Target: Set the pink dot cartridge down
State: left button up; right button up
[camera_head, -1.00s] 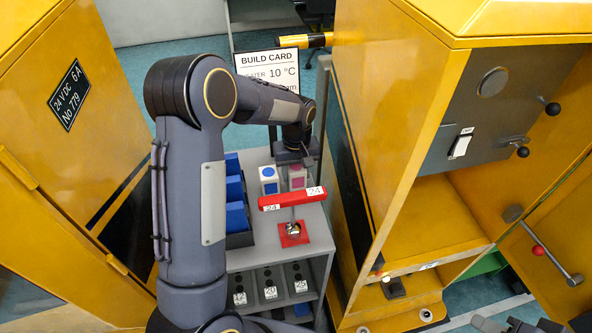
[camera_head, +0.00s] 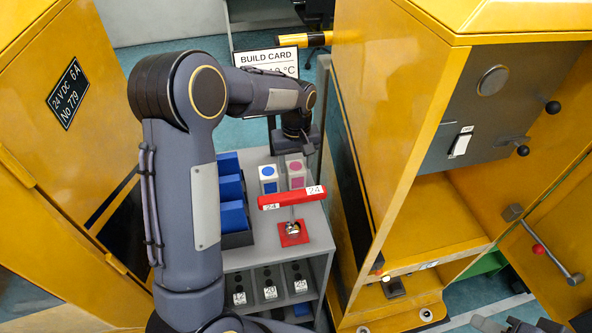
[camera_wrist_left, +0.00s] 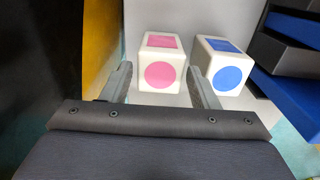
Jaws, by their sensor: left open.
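The pink dot cartridge (camera_head: 296,172) is a white block with pink marks. It stands upright on the grey cart top (camera_head: 318,222), right beside a blue dot cartridge (camera_head: 268,178). My left gripper (camera_head: 300,146) is just behind the pink cartridge. In the left wrist view my open gripper (camera_wrist_left: 160,76) has one finger on each side of the pink dot cartridge (camera_wrist_left: 160,62). The blue dot cartridge (camera_wrist_left: 221,68) stands to the right, outside the fingers. Whether the fingertips touch the pink cartridge cannot be told.
A red bar (camera_head: 292,198) labelled 24 stands over a red square plate (camera_head: 293,234) in front of the cartridges. Blue bins (camera_head: 233,187) line the cart's left side. A build card (camera_head: 267,62) stands behind. A yellow cabinet (camera_head: 392,120) rises close on the right.

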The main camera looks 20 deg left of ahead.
pick_arm(q)
jog(key=s+r+m+t+h, duration=0.1)
jog(key=s+r, duration=0.5)
jog(key=r, duration=0.6)
jog(key=s+d+f+m+t+h, duration=0.1)
jog(key=s+d+m+t, duration=0.1)
jog(key=s, duration=0.9)
jog(key=s+d+f+m+t+h, duration=0.1)
jog(key=s+d+m+t, duration=0.1)
jog(key=s, duration=0.9)
jog(key=shift+d+m+t+h, duration=0.15)
jog(key=shift+m+t+h, duration=0.15)
jog(key=shift+m+h, duration=0.1)
